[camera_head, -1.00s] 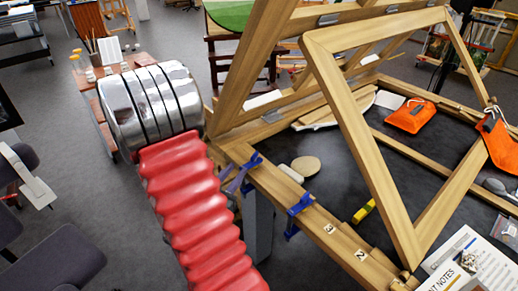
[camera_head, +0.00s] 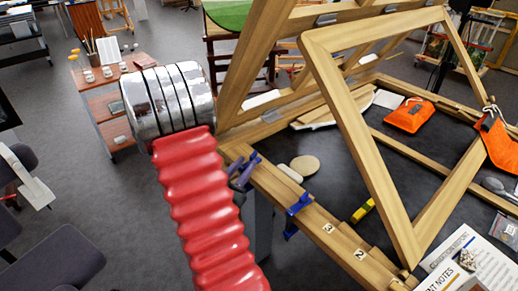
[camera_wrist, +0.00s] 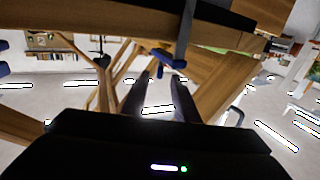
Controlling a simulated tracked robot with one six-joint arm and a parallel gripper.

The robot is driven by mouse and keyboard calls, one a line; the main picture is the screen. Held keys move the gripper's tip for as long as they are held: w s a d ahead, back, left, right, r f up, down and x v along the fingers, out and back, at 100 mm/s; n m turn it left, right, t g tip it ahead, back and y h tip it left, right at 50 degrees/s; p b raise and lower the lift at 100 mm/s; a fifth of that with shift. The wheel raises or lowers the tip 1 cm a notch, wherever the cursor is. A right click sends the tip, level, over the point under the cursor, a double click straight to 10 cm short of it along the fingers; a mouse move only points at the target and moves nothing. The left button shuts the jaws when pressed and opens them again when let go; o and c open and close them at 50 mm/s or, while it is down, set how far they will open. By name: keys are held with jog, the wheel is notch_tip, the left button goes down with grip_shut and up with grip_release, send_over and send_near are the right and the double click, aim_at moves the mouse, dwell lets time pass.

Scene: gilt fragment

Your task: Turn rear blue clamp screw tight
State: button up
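The rear blue clamp (camera_head: 253,158) sits on the front wooden rail, mostly hidden by my gripper (camera_head: 243,170), whose dark fingers lie against or right beside it. In the wrist view a blue clamp with a dark round end (camera_wrist: 168,56) hangs under the rail, just beyond my gripper's fingertips (camera_wrist: 161,78). The two fingers stand apart, with nothing seen between them. I cannot tell whether they touch the clamp. A second blue clamp (camera_head: 299,204) grips the rail nearer the front.
A leaning wooden frame (camera_head: 355,130) stands over the dark tabletop (camera_head: 345,165). Orange pouches (camera_head: 409,115), a yellow item (camera_head: 363,210) and a notes sheet (camera_head: 470,262) lie there. A small trolley (camera_head: 110,95) stands at left. Grey floor is open below the rail's left side.

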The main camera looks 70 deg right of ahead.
aim_at(256, 151)
jog(key=d, duration=1)
jog(key=shift+s+d, duration=0.1)
jog(key=shift+s, duration=0.2)
jog(key=shift+c, duration=0.3)
grip_shut()
